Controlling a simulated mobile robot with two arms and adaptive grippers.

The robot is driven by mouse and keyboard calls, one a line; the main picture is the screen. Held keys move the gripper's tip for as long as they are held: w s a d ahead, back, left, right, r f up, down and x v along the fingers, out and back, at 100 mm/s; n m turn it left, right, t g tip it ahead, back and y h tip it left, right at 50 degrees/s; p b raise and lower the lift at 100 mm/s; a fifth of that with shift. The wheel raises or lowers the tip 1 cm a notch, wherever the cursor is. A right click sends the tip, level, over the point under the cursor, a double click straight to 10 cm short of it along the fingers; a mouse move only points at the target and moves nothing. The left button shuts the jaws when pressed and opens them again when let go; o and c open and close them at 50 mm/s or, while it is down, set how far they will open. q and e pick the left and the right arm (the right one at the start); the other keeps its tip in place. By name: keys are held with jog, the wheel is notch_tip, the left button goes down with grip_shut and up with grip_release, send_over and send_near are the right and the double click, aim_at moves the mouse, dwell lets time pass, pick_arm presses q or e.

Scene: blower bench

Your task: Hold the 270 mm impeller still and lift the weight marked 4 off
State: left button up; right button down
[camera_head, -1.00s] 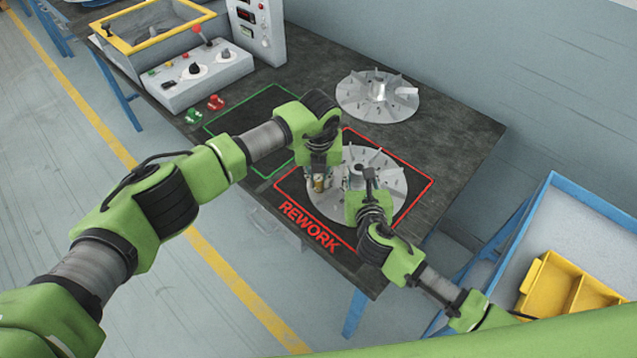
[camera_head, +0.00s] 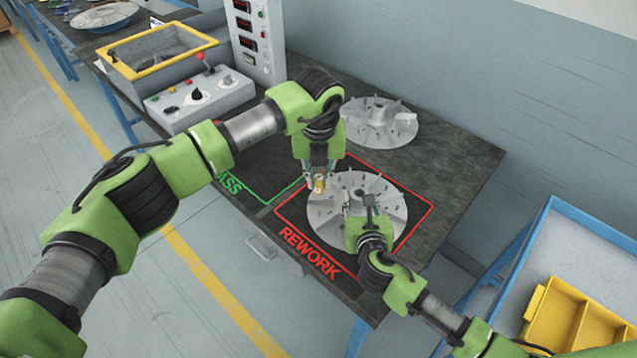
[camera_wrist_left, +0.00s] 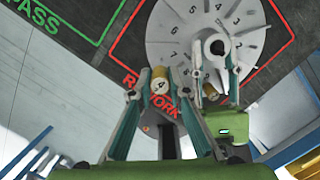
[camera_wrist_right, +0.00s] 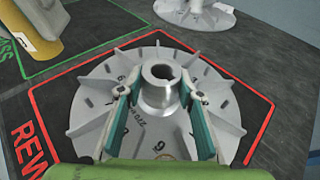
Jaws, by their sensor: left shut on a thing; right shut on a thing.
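The 270 mm impeller (camera_head: 385,230), a grey bladed disc with printed numbers, lies flat in the red REWORK square. My right gripper (camera_wrist_right: 158,100) is shut on its central hub (camera_wrist_right: 160,78). My left gripper (camera_head: 318,184) is shut on the brass weight marked 4 (camera_wrist_left: 160,84), which also shows in the head view (camera_head: 319,183). The weight is held above the impeller's left edge and looks clear of it. Another brass-coloured piece (camera_wrist_left: 210,92) shows near the right gripper in the left wrist view; I cannot tell what it rests on.
A second impeller (camera_head: 380,122) lies at the back of the bench. The green PASS square (camera_head: 270,200) is left of REWORK, partly hidden by my left arm. A control box (camera_head: 200,98) stands further left. A yellow divided bin (camera_head: 570,325) sits at the right.

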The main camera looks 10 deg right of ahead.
aim_at(319, 175)
pick_arm(q)
jog(key=shift+r, duration=0.1)
pick_arm(e)
jog(key=shift+s+d+f, duration=0.1)
jog(key=shift+d+f, duration=0.05)
jog(key=shift+f, duration=0.1)
pick_arm(q)
jog(key=shift+r, duration=2.1)
pick_arm(e)
jog(key=c, duration=1.4)
grip_release()
pick_arm(q)
jog(key=shift+d, duration=0.1)
pick_arm(e)
jog(key=shift+o, duration=0.2)
jog(key=shift+r, duration=0.1)
jog(key=v, duration=1.1)
jog(key=shift+s+r, duration=0.15)
jog(key=shift+s, duration=0.25)
